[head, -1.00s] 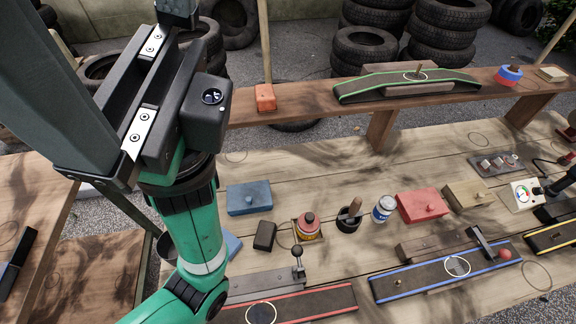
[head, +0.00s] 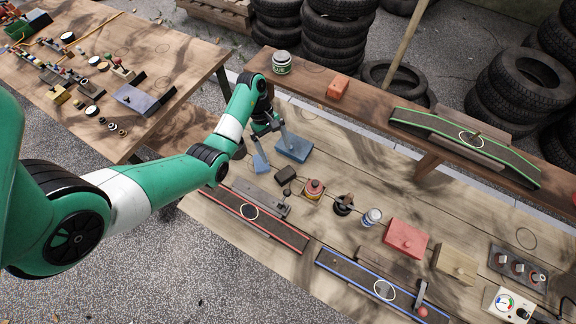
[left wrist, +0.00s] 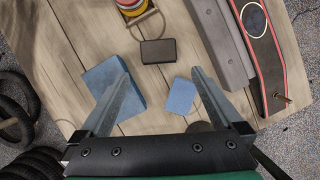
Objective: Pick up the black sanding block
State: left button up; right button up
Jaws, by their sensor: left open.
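The black sanding block (head: 285,174) lies flat on the wooden workbench, with a larger blue block (head: 294,149) behind it and a small blue piece (head: 261,163) to its left. My left gripper (head: 275,150) points down over the bench by the blue pieces, open and empty. In the left wrist view the black sanding block (left wrist: 158,51) sits just past the fingertips, roughly centred between the open fingers (left wrist: 160,73). The fingers partly cover the large blue block (left wrist: 113,86) and overlap the edge of the small one (left wrist: 180,97). My right gripper is out of view.
A grey bar (head: 260,196) and a red-edged track (head: 255,218) lie in front. A raised shelf (head: 300,90) runs behind, and another table (head: 130,50) stands at the left.

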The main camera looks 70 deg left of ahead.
aim_at(286, 174)
pick_arm(q)
jog(key=b+x, duration=0.2)
jog(key=x, duration=0.5)
jog(key=shift+w+d+r, duration=0.1)
jog(key=shift+w+d, duration=0.1)
jog(key=b+x, duration=0.2)
jog(key=x, duration=0.3)
jog(key=c, duration=1.2)
jog(key=shift+r, duration=0.3)
jog(key=shift+c, duration=0.3)
jog(key=r+p, duration=0.1)
jog(key=r, duration=0.1)
jog(key=r+p, duration=0.1)
jog(key=r, duration=0.1)
jog(key=shift+s+p, duration=0.3)
jog(key=shift+s, duration=0.05)
jog(key=s+d+r+p, duration=0.3)
jog(key=s+r+p, duration=0.5)
jog(key=s+p, duration=0.3)
jog(key=shift+s+r, duration=0.15)
jog(key=shift+s, duration=0.85)
